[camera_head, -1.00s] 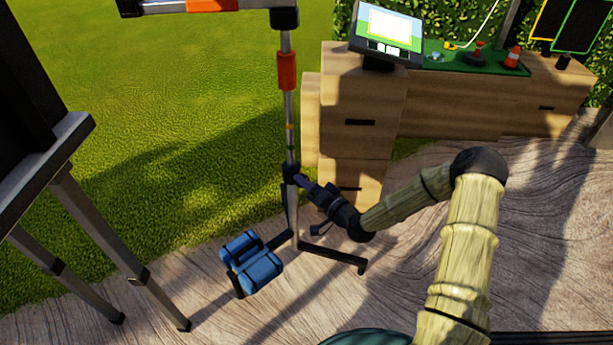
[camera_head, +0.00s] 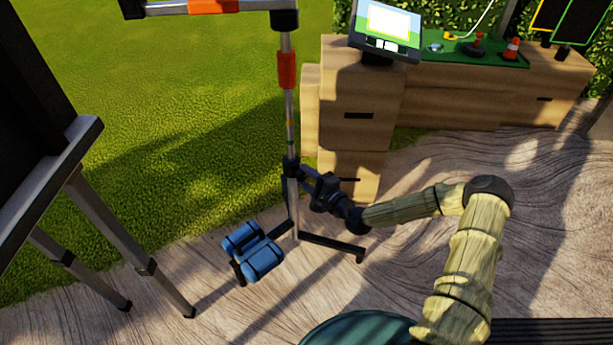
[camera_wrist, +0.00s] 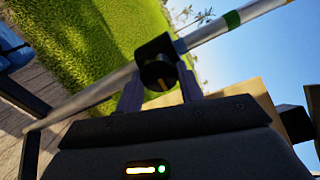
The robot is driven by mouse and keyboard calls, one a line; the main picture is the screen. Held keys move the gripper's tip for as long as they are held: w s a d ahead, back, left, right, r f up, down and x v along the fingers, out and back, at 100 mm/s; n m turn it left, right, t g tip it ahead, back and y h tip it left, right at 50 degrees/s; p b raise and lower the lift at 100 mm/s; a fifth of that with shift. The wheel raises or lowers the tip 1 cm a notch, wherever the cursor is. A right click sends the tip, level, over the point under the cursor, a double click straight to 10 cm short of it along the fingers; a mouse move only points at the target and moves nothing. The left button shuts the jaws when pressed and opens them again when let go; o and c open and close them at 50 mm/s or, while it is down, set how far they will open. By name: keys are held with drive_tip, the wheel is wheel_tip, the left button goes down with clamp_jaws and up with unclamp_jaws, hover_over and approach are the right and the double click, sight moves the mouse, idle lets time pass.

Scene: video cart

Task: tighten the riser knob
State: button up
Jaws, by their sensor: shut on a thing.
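The riser is a silver pole (camera_head: 290,108) with an orange band, standing upright on a dark-footed base. The riser knob (camera_wrist: 158,73) is a round black knob with an orange mark, on a black collar around the pole. In the head view the collar (camera_head: 290,166) is small and the knob is hidden by my gripper. My gripper (camera_wrist: 160,88) reaches the collar from the right, its two fingers on either side of the knob and shut on it. It also shows in the head view (camera_head: 298,173).
Blue weights (camera_head: 252,252) sit at the base's left. A dark leg of the base (camera_head: 332,246) reaches right below my arm. A wooden cabinet (camera_head: 352,130) with a tablet (camera_head: 386,27) stands behind. Metal stand legs (camera_head: 125,235) are at left.

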drive_tip(key=shift+f+m, duration=0.1)
drive_tip(key=shift+m, duration=1.5)
drive_tip(key=o, duration=1)
drive_tip(key=shift+d, duration=0.1)
drive_tip(key=p+v, duration=0.3)
drive_tip(key=v, duration=1.4)
drive_tip(key=shift+s, duration=0.15)
drive_tip(key=shift+d, duration=0.15)
